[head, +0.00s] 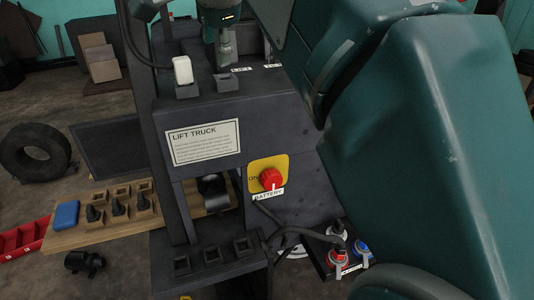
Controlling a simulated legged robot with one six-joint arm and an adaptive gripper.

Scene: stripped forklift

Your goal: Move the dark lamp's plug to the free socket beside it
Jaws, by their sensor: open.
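A white plug (183,70) stands upright in the left socket (187,91) on top of the dark truck body. A dark cable runs from it up and left out of the picture. The free socket (225,84) is just right of it, with an empty slot. My gripper (225,66) points down above and behind the free socket, right of the plug and apart from it. Its fingers look nearly edge-on, open with nothing seen between them. I cannot make out the lamp itself for certain.
My arm covers the right half. A red battery knob (270,178) sits on a yellow plate below the LIFT TRUCK sign (203,142). Empty square holders (212,254) are below. A wooden board (97,233), blue box (66,214) and tyre (35,151) lie left.

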